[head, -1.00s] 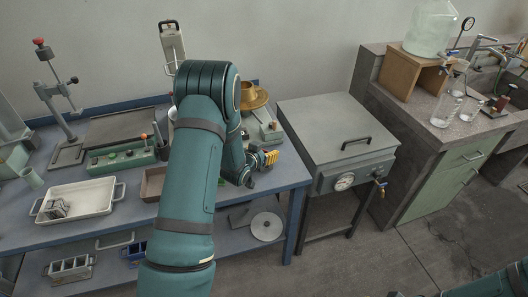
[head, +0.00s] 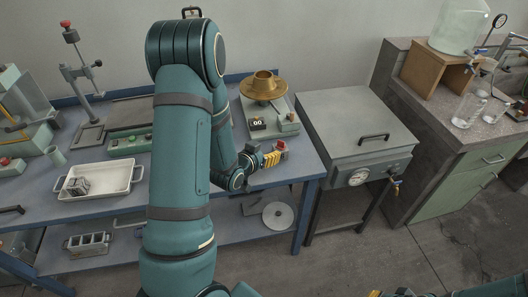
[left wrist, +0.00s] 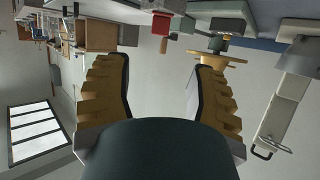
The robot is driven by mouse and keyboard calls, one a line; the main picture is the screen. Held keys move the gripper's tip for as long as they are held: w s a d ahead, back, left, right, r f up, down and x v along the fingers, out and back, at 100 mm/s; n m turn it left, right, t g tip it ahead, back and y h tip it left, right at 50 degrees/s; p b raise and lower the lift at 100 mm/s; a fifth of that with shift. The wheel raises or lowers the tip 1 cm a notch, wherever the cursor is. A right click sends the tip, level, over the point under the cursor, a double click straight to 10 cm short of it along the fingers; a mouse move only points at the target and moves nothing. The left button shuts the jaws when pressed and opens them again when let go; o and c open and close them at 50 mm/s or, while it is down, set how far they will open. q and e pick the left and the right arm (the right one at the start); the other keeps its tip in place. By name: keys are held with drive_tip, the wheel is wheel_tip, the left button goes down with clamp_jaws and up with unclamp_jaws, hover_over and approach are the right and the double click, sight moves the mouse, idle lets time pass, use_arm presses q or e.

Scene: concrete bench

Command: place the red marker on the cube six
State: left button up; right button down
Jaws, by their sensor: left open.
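My left gripper (head: 272,158) is open, with its yellow fingers at the right end of the blue bench. A small red thing (head: 281,144), possibly the red marker, shows just beside its fingertips. In the left wrist view a red block (left wrist: 157,23) lies beyond the gap between the open fingers (left wrist: 157,65), which hold nothing visible. A grey cube-like piece (head: 76,186) is in the white tray (head: 127,172); I cannot read any number on it. I cannot tell which thing is cube six. Part of my right gripper (head: 376,293) shows at the bottom edge.
A scale (head: 286,124) with a brass pan (head: 263,86) stands behind my left gripper. A grey lidded cabinet (head: 355,120) is to the right of the bench. My left arm hides the bench's middle.

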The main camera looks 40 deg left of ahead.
use_arm(q)
drive_tip(key=s+d+f+g+h, duration=0.1)
drive_tip(key=s+d+f+g, duration=0.2)
drive_tip(key=d+f, duration=0.3)
drive_tip(key=s+d+f+g+h, duration=0.25)
drive_tip(key=d+f, duration=0.25)
drive_tip(key=d, duration=0.3)
drive_tip(key=s+d+f+g, duration=0.2)
drive_tip(key=s+d+g, duration=0.1)
drive_tip(key=s+d, duration=0.2)
drive_tip(key=s+d+f+g+h, duration=0.1)
drive_tip(key=s+d+g, duration=0.2)
drive_tip(key=s+d, duration=0.2)
drive_tip(key=d, duration=0.3)
drive_tip(key=shift+s+f+n, duration=0.25)
drive_tip(key=shift+f+n, duration=0.1)
drive_tip(key=shift+n, duration=0.05)
drive_tip(key=shift+h, duration=0.25)
